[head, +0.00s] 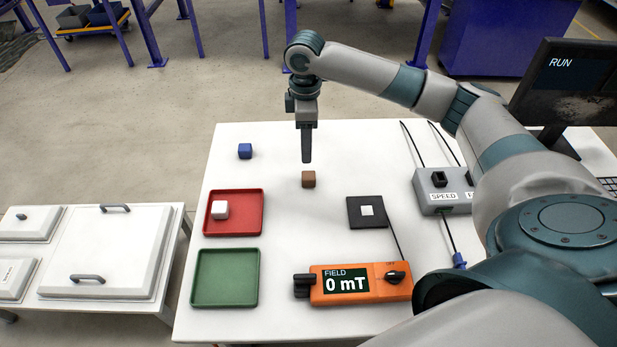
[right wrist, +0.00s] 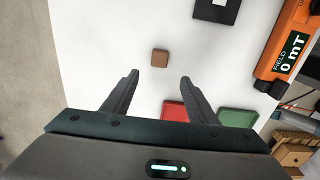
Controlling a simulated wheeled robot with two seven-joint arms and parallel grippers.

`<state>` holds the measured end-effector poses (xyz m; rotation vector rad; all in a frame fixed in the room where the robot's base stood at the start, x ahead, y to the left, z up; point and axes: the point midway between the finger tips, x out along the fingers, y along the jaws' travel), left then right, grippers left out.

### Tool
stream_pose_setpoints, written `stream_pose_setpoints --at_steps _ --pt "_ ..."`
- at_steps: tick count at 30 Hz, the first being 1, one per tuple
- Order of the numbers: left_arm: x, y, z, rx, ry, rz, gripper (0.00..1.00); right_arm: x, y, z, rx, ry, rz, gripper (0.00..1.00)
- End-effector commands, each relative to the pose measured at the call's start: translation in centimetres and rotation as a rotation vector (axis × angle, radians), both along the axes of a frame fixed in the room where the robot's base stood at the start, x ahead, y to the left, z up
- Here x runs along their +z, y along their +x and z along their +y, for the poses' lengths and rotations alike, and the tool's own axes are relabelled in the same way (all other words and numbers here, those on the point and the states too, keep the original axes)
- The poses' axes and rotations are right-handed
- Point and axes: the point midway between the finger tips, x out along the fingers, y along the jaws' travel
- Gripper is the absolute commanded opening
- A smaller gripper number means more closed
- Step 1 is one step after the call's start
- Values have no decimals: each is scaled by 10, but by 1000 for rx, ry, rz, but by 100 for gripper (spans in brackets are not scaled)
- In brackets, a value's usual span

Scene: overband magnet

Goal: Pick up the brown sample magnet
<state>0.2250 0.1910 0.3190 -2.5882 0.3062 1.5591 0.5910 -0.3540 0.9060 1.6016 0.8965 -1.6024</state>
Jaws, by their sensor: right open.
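The brown sample magnet (head: 308,179) is a small cube on the white table, in the head view just below my right gripper's fingers. My right gripper (head: 306,160) points down over the table behind the cube, empty. In the right wrist view the brown cube (right wrist: 159,57) lies beyond and between the two open fingertips of the right gripper (right wrist: 158,78), with clear table around it. It is apart from the fingers. My left gripper does not show in either view.
A blue cube (head: 245,151) lies at left. A white cube (head: 220,209) sits in the red tray (head: 234,229), with a green tray (head: 225,302) in front. A black pad (head: 358,221) with a light square, an orange field meter (head: 360,284) and a speed box (head: 442,204) stand at right.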

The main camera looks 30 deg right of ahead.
Motion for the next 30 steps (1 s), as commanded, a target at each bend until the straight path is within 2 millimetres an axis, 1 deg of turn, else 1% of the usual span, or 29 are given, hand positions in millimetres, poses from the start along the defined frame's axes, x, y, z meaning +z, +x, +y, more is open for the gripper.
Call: stream_pose_setpoints --at_steps 3,6,10,12,16,25,30 --pt "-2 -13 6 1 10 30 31 -21 -1 0 0 0 4 53" --pt "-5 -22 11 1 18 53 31 -38 -1 0 -1 1 3 53" --pt "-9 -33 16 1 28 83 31 -54 -1 0 1 1 2 53" --pt "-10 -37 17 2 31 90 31 -58 0 0 1 1 1 53" --pt "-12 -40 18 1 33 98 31 -62 0 0 1 0 0 53" --pt "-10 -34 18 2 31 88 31 -62 0 0 0 0 0 53" --pt "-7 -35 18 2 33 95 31 -71 -1 -2 -1 0 2 53"
